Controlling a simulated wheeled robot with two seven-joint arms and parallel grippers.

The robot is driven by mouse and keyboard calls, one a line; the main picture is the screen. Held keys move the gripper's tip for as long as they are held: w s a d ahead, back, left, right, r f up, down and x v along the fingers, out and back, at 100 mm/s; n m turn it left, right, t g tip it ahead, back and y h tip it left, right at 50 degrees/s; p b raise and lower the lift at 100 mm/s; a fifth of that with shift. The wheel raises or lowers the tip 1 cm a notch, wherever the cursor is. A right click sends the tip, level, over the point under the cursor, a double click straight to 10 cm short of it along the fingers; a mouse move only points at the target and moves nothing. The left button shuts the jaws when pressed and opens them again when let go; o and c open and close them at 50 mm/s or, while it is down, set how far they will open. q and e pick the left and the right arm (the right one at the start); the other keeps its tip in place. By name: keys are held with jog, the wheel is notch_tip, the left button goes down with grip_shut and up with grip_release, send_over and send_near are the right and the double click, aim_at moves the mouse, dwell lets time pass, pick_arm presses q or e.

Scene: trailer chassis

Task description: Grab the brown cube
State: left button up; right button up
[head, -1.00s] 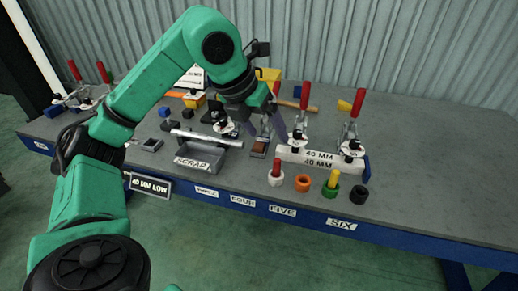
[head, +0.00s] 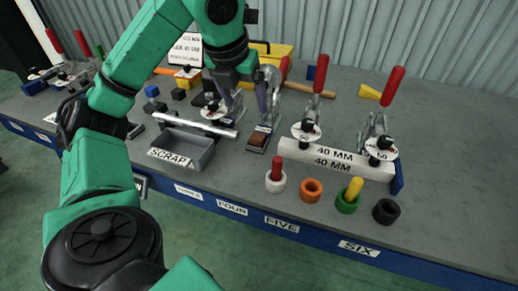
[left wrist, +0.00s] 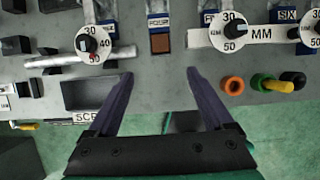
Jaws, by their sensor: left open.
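My right gripper is not in view.
The grey scrap tray (head: 188,147) stands left of the cube, with a silver bar (head: 203,126) behind it. A white 40 MM beam (head: 335,159) with red-handled clamps stands to the right. Coloured rings (head: 311,190) line the front. The bench at far right is clear.

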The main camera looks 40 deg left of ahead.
pick_arm(q)
jog(key=b, duration=0.3)
send_near(256, 138)
jog(key=b+x, duration=0.2)
jog(key=x, duration=0.5)
jog(key=shift+f, duration=0.45)
jog(key=shift+w+f, duration=0.25)
jog(key=shift+f, duration=0.05)
jog(key=shift+r, duration=0.1)
grip_shut()
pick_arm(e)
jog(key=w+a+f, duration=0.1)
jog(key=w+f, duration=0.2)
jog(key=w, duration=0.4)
